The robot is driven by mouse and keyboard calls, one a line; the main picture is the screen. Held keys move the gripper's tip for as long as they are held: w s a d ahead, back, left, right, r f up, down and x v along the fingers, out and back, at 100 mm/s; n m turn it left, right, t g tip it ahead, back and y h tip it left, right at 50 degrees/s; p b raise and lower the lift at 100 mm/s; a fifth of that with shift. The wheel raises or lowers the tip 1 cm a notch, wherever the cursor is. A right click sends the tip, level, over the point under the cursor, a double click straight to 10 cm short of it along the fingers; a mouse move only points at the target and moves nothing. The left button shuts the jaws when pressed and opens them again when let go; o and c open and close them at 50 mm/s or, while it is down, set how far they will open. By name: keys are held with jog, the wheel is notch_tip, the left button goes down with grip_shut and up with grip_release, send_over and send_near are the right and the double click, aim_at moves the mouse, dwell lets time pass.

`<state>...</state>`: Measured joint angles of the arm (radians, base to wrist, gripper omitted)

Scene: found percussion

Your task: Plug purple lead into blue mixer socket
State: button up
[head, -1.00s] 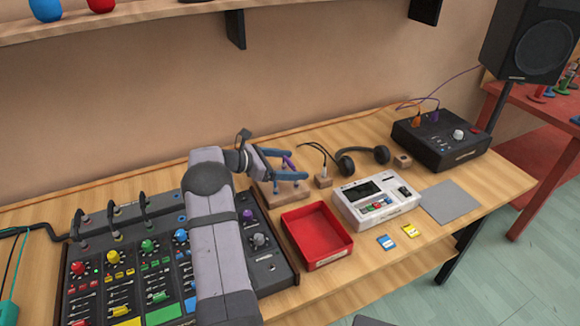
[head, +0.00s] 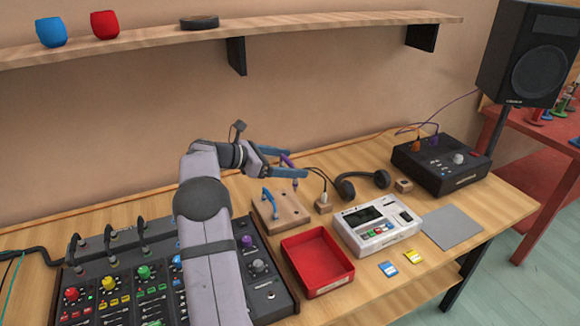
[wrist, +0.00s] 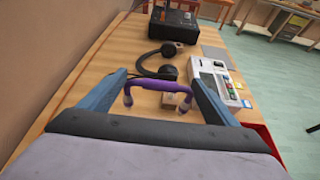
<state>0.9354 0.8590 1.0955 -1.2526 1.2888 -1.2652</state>
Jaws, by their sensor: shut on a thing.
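My gripper (head: 298,163) is shut on the purple lead (head: 289,160), a short arched cable with two plugs pointing down. In the wrist view the lead (wrist: 157,83) lies between the two fingers. It is held in the air above the wooden block (head: 290,214), where a blue lead (head: 268,196) still stands. The mixer (head: 270,283) is at the front left, with coloured knobs. Its blue knob (head: 178,262) shows just left of my arm. The blue channel's socket behind it is not clearly seen, with my arm close over that part.
Several dark leads arch over the mixer's back (head: 110,236). A red tray (head: 318,262), a white drum machine (head: 378,228) and headphones (head: 362,185) stand right of the mixer. A black box (head: 440,165) is at the far right. A shelf (head: 300,26) runs above.

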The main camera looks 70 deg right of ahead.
jog(key=w+a+f+n+t+h+p, duration=0.1)
jog(key=w+a+p, duration=0.2)
jog(key=w+a, duration=0.3)
jog(key=w+a+f+n+t+h+p, duration=0.1)
jog(key=w+a, duration=0.6)
jog(key=w, duration=0.7)
jog(key=w+a+f+n+t+h+p, duration=0.1)
jog(key=w+a+n+t+p, duration=0.1)
jog(key=w+a+p, duration=0.4)
jog(key=shift+w+a+f+n+t, duration=0.1)
jog(key=shift+w+a+n+t, duration=0.1)
jog(key=shift+w, duration=0.5)
jog(key=shift+w+a+f+n+t, duration=0.15)
jog(key=shift+w+a, duration=0.1)
jog(key=shift+w, duration=0.5)
jog(key=shift+w+a+f+n+t, duration=0.1)
jog(key=shift+w+a, duration=0.1)
jog(key=shift+w, duration=0.5)
jog(key=s+a+r+m+g+y, duration=0.2)
jog(key=s+a+r+m+g, duration=0.2)
jog(key=s+m+g, duration=0.1)
jog(key=shift+s+a+r+y, duration=0.2)
jog(key=shift+s+y, duration=0.2)
jog(key=shift+s, duration=0.15)
jog(key=shift+p, duration=0.3)
jog(key=shift+f+b, duration=1.95)
jog(key=shift+f, duration=0.95)
jog(key=shift+f+b, duration=1.45)
jog(key=shift+f, duration=0.1)
jog(key=o, duration=1)
